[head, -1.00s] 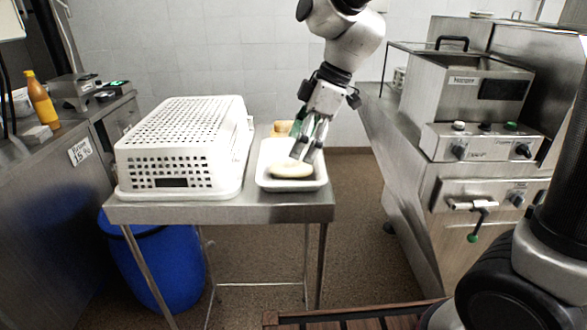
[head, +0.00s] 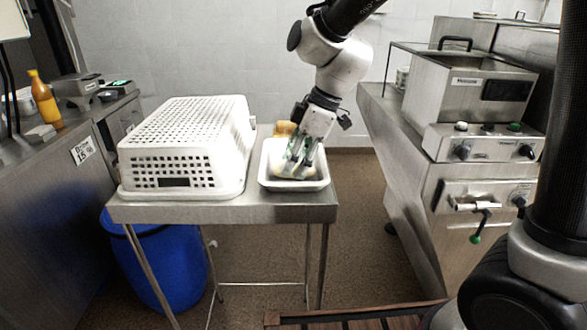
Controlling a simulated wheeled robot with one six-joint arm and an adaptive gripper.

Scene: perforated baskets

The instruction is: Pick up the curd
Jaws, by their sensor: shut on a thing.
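The curd is a pale cream, rounded piece (head: 284,171) in the white tray (head: 296,185) on the steel table. My gripper (head: 294,170) reaches down into the tray and is shut on the curd, with its fingers at the piece's sides. The fingers hide part of the curd. I cannot tell whether the curd touches the tray floor.
An upturned white perforated basket (head: 185,140) stands on the steel table (head: 230,212) left of the tray. A tan object (head: 284,128) sits behind the tray. A steel machine (head: 470,130) stands at the right. A blue barrel (head: 165,265) is below.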

